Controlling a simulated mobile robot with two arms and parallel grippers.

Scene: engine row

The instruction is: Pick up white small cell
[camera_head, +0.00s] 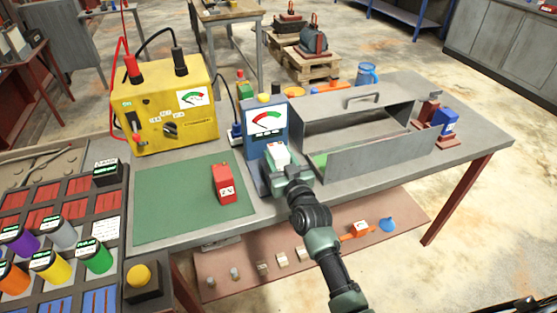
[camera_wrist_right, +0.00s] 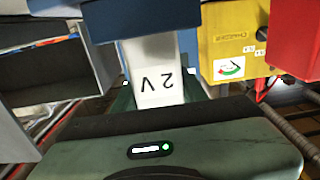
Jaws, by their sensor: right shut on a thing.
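The white small cell (camera_head: 277,152) is at the front of the blue tester (camera_head: 266,122) with a dial. In the right wrist view the white cell (camera_wrist_right: 158,80) shows a "2 V" mark, upside down, below the tester's blue body (camera_wrist_right: 140,18). My right gripper (camera_head: 279,162) is at the cell, shut on it. Its fingers are mostly hidden behind its own green housing in the wrist view. I cannot tell whether the cell still touches the tester. My left gripper is not in view.
A red 2 V cell (camera_head: 225,184) stands on the green mat (camera_head: 160,212). A yellow meter box (camera_head: 165,105) with cables stands behind it. A rack (camera_head: 124,228) with coloured cylinders is at left.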

